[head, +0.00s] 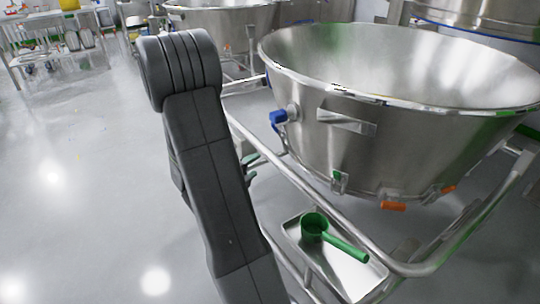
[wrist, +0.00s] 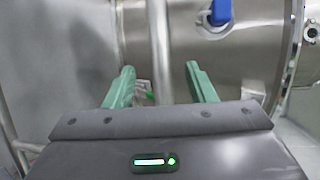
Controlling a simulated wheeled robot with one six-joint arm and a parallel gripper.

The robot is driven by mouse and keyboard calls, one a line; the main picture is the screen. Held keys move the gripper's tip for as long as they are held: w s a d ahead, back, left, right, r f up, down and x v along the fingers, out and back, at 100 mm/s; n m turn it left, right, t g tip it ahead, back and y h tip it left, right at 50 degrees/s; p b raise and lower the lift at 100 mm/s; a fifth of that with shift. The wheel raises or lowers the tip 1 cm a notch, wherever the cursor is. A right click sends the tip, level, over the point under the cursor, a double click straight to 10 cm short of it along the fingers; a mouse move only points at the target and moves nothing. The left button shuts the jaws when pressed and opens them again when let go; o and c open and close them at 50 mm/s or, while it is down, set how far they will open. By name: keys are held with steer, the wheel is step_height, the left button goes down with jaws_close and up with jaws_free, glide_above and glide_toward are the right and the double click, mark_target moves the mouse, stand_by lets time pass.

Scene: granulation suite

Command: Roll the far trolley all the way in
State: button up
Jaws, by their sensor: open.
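A large steel bowl (head: 400,120) sits on a tubular trolley frame (head: 330,215) at the right in the head view. A second steel bowl (head: 222,22) on its own frame stands farther back; I cannot tell which trolley is the task's far one. My gripper (wrist: 160,68) is open, its two green fingers apart. In the wrist view a steel tube (wrist: 160,45) runs between the fingers; whether they touch it is unclear. In the head view the fingers show partly behind my arm, beside the nearer trolley's rail.
A blue valve handle (head: 278,117) sticks out from the nearer bowl. A steel tray (head: 345,275) with a green scoop (head: 315,226) lies low on that trolley. A steel table (head: 60,50) stands far left. The floor at left is clear.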

mark_target(267, 157)
steer(key=x, duration=1)
steer(key=shift+w+d+f+b, duration=0.1)
steer(key=shift+w+d+b, duration=0.1)
steer(key=shift+b, duration=0.15)
jaws_close()
